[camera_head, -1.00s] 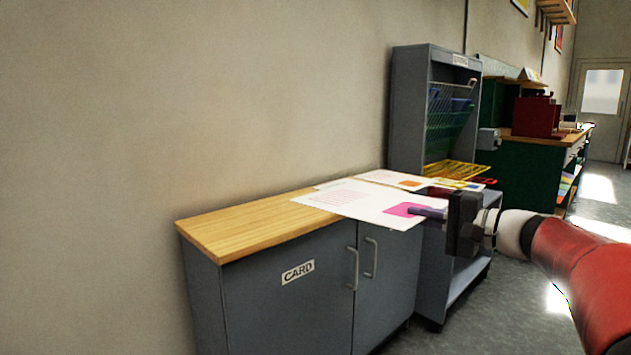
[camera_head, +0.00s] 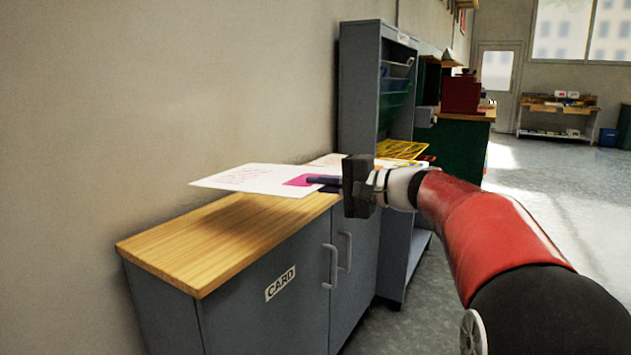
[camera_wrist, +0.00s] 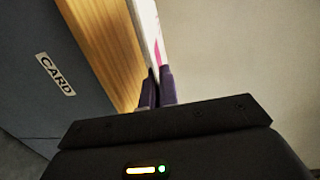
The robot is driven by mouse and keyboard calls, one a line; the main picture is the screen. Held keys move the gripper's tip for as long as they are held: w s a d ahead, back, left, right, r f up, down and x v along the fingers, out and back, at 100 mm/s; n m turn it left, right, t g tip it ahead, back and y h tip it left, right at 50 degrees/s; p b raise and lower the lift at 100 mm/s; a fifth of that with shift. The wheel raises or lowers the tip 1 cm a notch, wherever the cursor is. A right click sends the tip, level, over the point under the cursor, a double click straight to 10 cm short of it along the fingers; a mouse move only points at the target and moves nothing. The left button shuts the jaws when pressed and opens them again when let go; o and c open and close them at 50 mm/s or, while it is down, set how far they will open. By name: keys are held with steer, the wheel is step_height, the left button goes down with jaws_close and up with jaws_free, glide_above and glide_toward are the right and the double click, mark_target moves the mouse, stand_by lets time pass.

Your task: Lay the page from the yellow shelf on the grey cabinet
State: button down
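My gripper (camera_head: 322,181) is shut on the right edge of a white page (camera_head: 245,180) with a pink patch and faint pink lines. The page is held about level above the wooden top of the grey cabinet (camera_head: 230,320), and its shadow falls on the wood. In the wrist view the page (camera_wrist: 150,35) shows nearly edge-on between the purple fingers (camera_wrist: 158,90), apart from the cabinet top (camera_wrist: 105,45). The yellow shelf (camera_head: 402,149) is a wire tray in the grey rack behind my gripper. Other paper (camera_head: 328,160) shows partly behind the held page.
The grey rack (camera_head: 362,90) stands just beyond the cabinet, against the wall. The front left of the cabinet's wooden top (camera_head: 185,248) is bare. A green counter (camera_head: 458,150) stands farther back. Open floor (camera_head: 560,200) lies to the right.

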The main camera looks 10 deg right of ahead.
steer(key=w+a+f+b, duration=0.1)
steer(key=a+f+b, duration=0.1)
steer(key=f, duration=0.1)
steer(key=w+a+f+b, duration=0.1)
steer(key=w+f+b, duration=0.1)
steer(key=f, duration=0.1)
steer(key=w+a+f+b, duration=0.1)
steer(key=a+f+b, duration=0.1)
steer(key=f, duration=0.2)
steer(key=shift+w+a, duration=0.2)
steer(key=shift+a, duration=0.1)
steer(key=c, duration=2.1)
jaws_free()
steer(key=shift+c, duration=0.2)
steer(key=o, duration=0.5)
steer(key=shift+o, duration=0.6)
steer(key=o, duration=0.5)
steer(key=shift+f, duration=0.1)
steer(key=shift+c, duration=0.2)
steer(key=shift+f, duration=0.1)
steer(key=shift+f, duration=0.25)
steer(key=shift+c, duration=1.1)
